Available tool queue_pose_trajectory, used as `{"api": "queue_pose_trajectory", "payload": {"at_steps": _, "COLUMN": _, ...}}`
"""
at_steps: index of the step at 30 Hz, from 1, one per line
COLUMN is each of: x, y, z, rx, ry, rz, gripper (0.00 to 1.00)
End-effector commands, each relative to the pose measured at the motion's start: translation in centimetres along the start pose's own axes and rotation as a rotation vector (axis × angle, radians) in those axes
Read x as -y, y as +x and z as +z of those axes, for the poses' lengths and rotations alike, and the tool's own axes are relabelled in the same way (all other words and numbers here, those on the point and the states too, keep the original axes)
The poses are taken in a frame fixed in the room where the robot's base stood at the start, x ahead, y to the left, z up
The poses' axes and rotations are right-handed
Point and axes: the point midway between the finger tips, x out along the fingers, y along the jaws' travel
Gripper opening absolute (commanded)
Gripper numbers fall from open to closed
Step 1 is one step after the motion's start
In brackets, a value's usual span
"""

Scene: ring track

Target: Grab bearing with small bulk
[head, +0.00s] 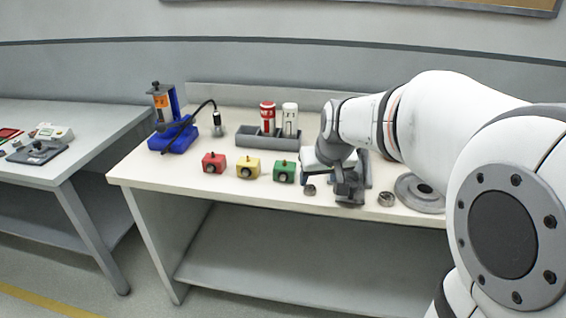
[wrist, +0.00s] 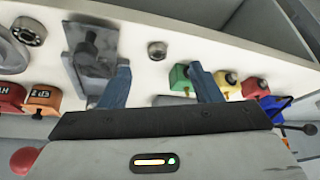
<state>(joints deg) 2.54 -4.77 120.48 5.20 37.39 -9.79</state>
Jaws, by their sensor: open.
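Two metal ring bearings lie on the white table. The smaller bearing (head: 309,190) is left of a dark grey fixture (head: 349,190) in the head view. It also shows at the upper middle of the wrist view (wrist: 157,49). The larger bearing (head: 386,199) lies right of the fixture, and it shows at the top left of the wrist view (wrist: 29,31). My gripper (wrist: 162,77) is open, with blue fingers apart and nothing between them. The smaller bearing appears beyond the fingertips, roughly centred between them. In the head view my wrist hides much of the fingers.
Green (head: 284,171), yellow (head: 248,168) and red (head: 213,162) blocks stand left of the smaller bearing. A blue press (head: 174,135) is farther left. A grey flanged disc (head: 421,203) lies at the right.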

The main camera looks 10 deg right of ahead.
Motion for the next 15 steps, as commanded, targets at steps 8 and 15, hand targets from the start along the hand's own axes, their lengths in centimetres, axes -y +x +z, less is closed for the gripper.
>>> {"api": "queue_pose_trajectory", "payload": {"at_steps": 8, "x": -0.3, "y": 4.7, "z": -2.5, "rx": -0.046, "ry": -0.011, "rz": -0.002, "gripper": 0.58}}
{"api": "queue_pose_trajectory", "payload": {"at_steps": 15, "x": -0.3, "y": 6.8, "z": -2.6, "rx": -0.046, "ry": -0.011, "rz": -0.002, "gripper": 0.58}}
